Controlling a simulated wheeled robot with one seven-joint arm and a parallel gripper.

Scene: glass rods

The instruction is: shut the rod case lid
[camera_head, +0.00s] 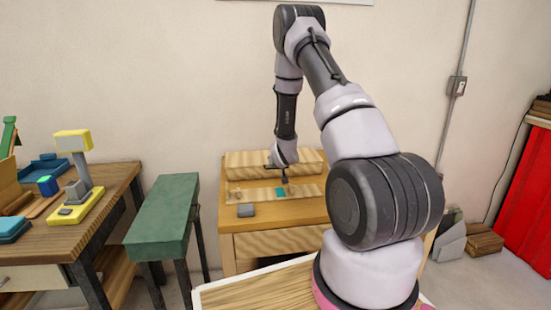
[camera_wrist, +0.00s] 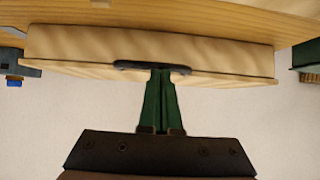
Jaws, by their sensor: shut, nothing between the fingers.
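The rod case is pale striped wood and stands on the wooden desk in the head view. Its lid (camera_head: 240,162) stands raised at the back, and the lower part of the case (camera_head: 253,195) lies in front with a teal piece (camera_head: 281,192) at it. In the wrist view a pale wooden panel, which looks like the lid (camera_wrist: 225,52), spans the picture and has a dark handle (camera_wrist: 128,65) on its edge. My gripper (camera_wrist: 162,72) is shut and empty, with its green fingertips at the handle; I cannot tell whether they touch. In the head view my gripper (camera_head: 286,187) is above the case.
A grey block (camera_head: 246,210) lies on the desk (camera_head: 315,213) in front of the case. A green bench (camera_head: 165,210) stands to the left. Further left, a workbench (camera_head: 110,190) holds a yellow-and-grey device (camera_head: 78,175). A red panel (camera_head: 530,195) is at far right.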

